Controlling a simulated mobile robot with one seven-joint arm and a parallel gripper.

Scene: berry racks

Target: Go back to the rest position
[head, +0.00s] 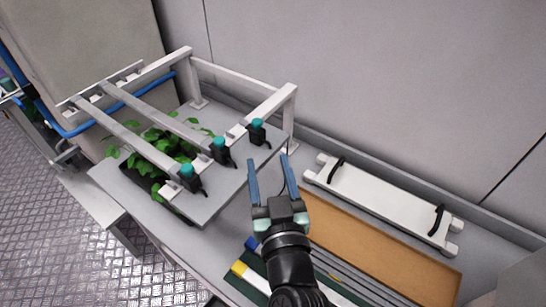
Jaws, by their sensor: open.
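My gripper (272,178) is in the lower middle of the head view, at the end of my black arm. Its two blue fingers are spread apart with nothing between them. It is in front of the right end of the berry rack (243,79), a pale metal frame. I cannot tell its exact height above the bench. No mark of a rest position shows.
Black clips with teal tops (219,150) sit along the rack's front. Green plants (160,148) grow in a dark trough under it. A white board with black handles (385,199) lies right, behind a brown board (375,252). A grey wall stands behind.

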